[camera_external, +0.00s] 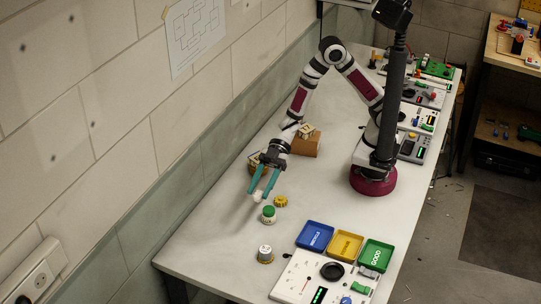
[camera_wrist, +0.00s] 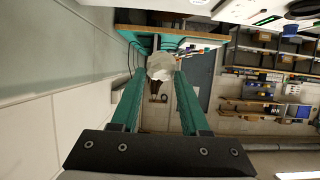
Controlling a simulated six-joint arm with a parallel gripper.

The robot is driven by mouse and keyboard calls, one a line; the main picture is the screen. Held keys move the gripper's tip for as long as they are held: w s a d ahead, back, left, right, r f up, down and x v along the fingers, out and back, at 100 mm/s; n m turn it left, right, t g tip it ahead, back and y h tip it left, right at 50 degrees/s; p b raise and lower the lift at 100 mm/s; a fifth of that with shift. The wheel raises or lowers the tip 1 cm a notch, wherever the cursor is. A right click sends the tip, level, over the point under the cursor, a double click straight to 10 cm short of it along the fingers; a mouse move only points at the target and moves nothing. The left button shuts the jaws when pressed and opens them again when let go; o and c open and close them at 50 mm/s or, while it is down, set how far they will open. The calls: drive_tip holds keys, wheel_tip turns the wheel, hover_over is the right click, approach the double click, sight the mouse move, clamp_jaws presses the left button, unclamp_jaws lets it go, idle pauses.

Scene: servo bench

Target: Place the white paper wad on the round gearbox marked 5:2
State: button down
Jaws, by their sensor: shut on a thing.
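My gripper (camera_external: 261,190) has its teal fingers shut on the white paper wad (camera_external: 257,197). The crumpled wad shows between the fingertips in the wrist view (camera_wrist: 161,66). The wad is just above and behind a round piece with a green top (camera_external: 268,213); I cannot tell the exact gap. A small yellow round piece (camera_external: 281,201) lies right of the fingertips. No 5:2 mark is readable, so I cannot tell which is the named gearbox.
Blue (camera_external: 314,236), yellow (camera_external: 345,246) and green (camera_external: 376,255) trays stand right of the round pieces, behind a white panel (camera_external: 301,277). A brown box (camera_external: 306,145) stands behind my gripper. The table's left front is clear.

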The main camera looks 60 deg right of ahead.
drive_tip(key=shift+s+a+f, duration=1)
drive_tip(key=shift+a+f, duration=0.35)
drive_tip(key=shift+f, duration=0.35)
drive_tip(key=shift+s+a+f, duration=1.05)
drive_tip(key=shift+a+f, duration=0.35)
drive_tip(key=shift+f, duration=0.3)
drive_tip(key=shift+s+a+f, duration=1)
drive_tip(key=shift+a+f, duration=0.35)
drive_tip(key=shift+f, duration=0.35)
drive_tip(key=shift+f, duration=0.1)
drive_tip(key=shift+c, duration=2)
unclamp_jaws()
